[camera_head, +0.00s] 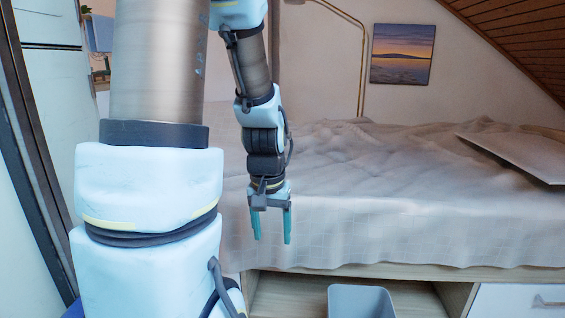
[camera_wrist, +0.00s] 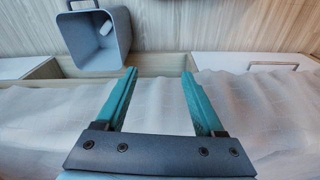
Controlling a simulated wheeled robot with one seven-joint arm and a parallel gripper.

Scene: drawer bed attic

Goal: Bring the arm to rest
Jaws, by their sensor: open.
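My gripper (camera_head: 271,226) hangs pointing down in front of the side of the bed (camera_head: 330,215). Its two teal fingers are apart, and nothing is between them. In the wrist view my gripper (camera_wrist: 158,80) also shows open and empty, with the pale bed cover behind and below the fingers. My arm fills much of the left side of the head view and hides what is behind it.
A grey bin (camera_head: 361,300) stands in the open space under the bed; the wrist view shows a small pale object (camera_wrist: 106,28) inside it. A white drawer front (camera_head: 520,300) is at the lower right. A flat panel (camera_head: 520,152) lies on the bed.

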